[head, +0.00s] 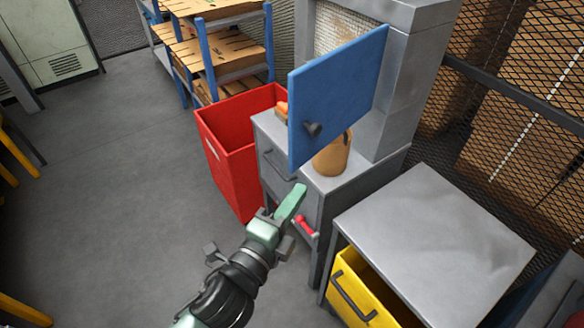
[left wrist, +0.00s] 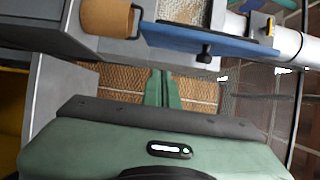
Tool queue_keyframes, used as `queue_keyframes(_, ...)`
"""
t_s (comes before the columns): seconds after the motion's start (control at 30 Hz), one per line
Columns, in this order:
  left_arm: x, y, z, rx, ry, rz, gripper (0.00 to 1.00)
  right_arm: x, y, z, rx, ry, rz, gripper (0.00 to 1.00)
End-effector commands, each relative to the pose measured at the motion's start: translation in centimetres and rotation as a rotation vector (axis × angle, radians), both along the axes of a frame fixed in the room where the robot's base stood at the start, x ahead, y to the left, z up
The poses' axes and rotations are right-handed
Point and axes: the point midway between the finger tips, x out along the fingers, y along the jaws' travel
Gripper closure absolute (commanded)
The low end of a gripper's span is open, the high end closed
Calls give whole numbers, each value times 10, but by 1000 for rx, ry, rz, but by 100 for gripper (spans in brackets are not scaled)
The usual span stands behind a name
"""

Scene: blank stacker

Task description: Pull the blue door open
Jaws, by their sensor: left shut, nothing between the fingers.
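The blue door (head: 342,85) is a flat panel with a dark round knob (head: 313,129) near its lower left corner. It stands swung out from the grey cabinet (head: 405,75), and a light mesh surface shows behind its upper left edge. My left gripper (head: 298,190) is below the knob, apart from the door, with its green fingers together and empty. In the left wrist view the closed fingers (left wrist: 163,88) point up, below the blue door (left wrist: 210,38), and the knob (left wrist: 205,52) shows to their right. My right gripper is not in view.
A tan mug (head: 333,157) stands on the grey drawer unit under the door. A red bin (head: 235,150) is left of it. A grey table (head: 435,240) with a yellow drawer (head: 355,292) is at the right. The floor at left is free.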

Motion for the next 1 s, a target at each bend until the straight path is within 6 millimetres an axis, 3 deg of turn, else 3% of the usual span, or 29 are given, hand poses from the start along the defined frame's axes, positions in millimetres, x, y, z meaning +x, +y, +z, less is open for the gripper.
queue_keyframes(0.2,42,-22,4,-1,0,0,100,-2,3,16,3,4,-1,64)
queue_keyframes(0.33,54,-2,2,3,2,1,100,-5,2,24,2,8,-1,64)
queue_keyframes(1.0,71,19,0,3,2,0,100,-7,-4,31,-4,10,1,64)
